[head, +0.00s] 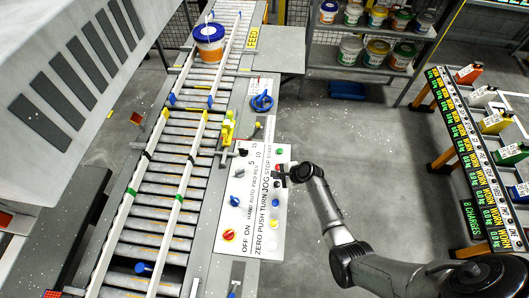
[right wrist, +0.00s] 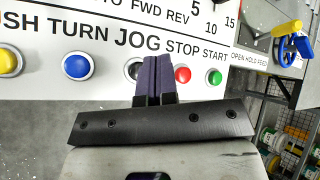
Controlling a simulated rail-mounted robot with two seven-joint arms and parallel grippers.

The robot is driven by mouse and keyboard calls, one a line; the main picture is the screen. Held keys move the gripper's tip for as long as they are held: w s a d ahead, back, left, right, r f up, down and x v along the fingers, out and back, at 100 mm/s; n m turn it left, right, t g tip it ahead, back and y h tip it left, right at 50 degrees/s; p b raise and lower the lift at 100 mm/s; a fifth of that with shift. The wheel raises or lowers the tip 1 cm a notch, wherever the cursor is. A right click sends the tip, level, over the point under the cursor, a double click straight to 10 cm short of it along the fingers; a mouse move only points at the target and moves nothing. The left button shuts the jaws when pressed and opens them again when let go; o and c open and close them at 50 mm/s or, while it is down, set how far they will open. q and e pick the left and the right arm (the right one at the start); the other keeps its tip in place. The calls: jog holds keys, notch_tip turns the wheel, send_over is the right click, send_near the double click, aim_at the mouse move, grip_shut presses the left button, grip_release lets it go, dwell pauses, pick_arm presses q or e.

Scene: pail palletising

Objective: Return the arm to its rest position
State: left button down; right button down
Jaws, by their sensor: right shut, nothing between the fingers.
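My right arm reaches in from the lower right in the head view. Its gripper (head: 279,174) is over the right edge of the white control panel (head: 246,222). In the right wrist view the two dark fingers (right wrist: 153,78) are shut together and empty. They stand in front of the panel face, partly hiding a black button (right wrist: 132,69) below the word JOG. Whether the fingertips touch the panel is unclear. A red button (right wrist: 183,75) and a green button (right wrist: 215,77) lie just right of the fingers. My left gripper is not in view.
A roller conveyor (head: 163,185) runs left of the panel, with an orange and white pail (head: 209,50) with a blue lid at its far end. A blue valve handle (head: 262,102) is beyond the panel. Shelves of pails and a rack (head: 466,150) stand right. Floor between is mostly clear.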

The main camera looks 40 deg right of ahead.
jog(key=shift+a+n, duration=0.1)
jog(key=shift+n, duration=0.7)
jog(key=s+a+r+n+g+h, duration=0.1)
jog(key=s+r+n+h, duration=0.15)
jog(key=r+n, duration=0.7)
jog(key=s+a+r+n+h, duration=0.1)
jog(key=s+r+n+h, duration=0.15)
jog(key=r+n, duration=0.75)
jog(key=s+a+r+n, duration=0.1)
jog(key=s+a+r, duration=0.15)
jog(key=s, duration=0.45)
jog(key=s+a+r, duration=0.1)
jog(key=s+a, duration=0.3)
jog(key=s, duration=0.2)
jog(key=s+a+f+g, duration=0.25)
jog(key=s+f, duration=0.45)
jog(key=s, duration=0.6)
notch_tip(320, 180, up, 12)
jog(key=p, duration=1.2)
jog(key=shift+w+d+n+g, duration=0.2)
jog(key=shift+w+n+g, duration=0.15)
jog(key=shift+n, duration=0.1)
